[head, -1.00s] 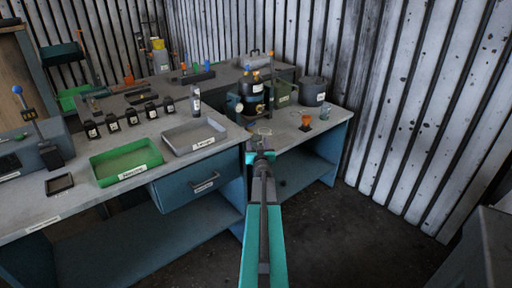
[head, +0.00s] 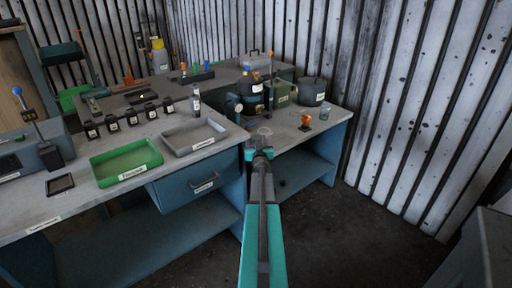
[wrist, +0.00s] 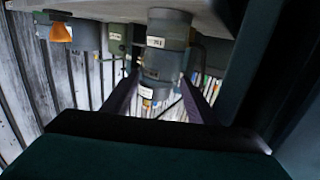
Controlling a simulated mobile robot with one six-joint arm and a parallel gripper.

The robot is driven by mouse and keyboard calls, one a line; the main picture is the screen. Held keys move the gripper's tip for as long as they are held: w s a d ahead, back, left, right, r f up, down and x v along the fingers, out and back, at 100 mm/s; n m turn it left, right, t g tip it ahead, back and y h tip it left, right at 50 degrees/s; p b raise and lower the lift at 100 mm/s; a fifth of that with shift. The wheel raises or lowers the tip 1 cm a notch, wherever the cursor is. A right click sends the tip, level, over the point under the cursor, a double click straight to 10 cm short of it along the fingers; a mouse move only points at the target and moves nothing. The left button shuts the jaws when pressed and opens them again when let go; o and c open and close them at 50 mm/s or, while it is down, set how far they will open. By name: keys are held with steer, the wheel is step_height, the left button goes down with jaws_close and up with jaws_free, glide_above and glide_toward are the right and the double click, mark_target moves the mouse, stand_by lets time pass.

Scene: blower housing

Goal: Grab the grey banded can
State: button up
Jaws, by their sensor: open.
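A slim grey can (head: 196,100) with a pale label and dark top stands upright behind the grey tray; it fits the task's can, but its bands are too small to make out. My gripper (head: 262,142) is well to its right, over the near edge of the right-hand bench, open and empty. In the wrist view, upside down, my two fingers (wrist: 158,82) are spread. A blue-grey labelled cylinder (wrist: 168,62) shows beyond and between them. It seems to be part of the dark bench unit (head: 250,97), but I cannot tell for sure.
The grey tray (head: 222,130) and green tray (head: 95,167) lie on the left bench. A grey lidded pot (head: 312,90), an orange-topped piece (head: 305,121) and a glass jar (head: 325,112) stand right. Corrugated wall (head: 420,110) closes the right side.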

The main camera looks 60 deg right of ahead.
steer(key=shift+x, duration=1.45)
steer(key=c, duration=1.2)
steer(key=v, duration=0.6)
steer(key=b+v, duration=0.1)
steer(key=v, duration=1.1)
steer(key=shift+r+b, duration=0.35)
steer(key=shift+b, duration=0.05)
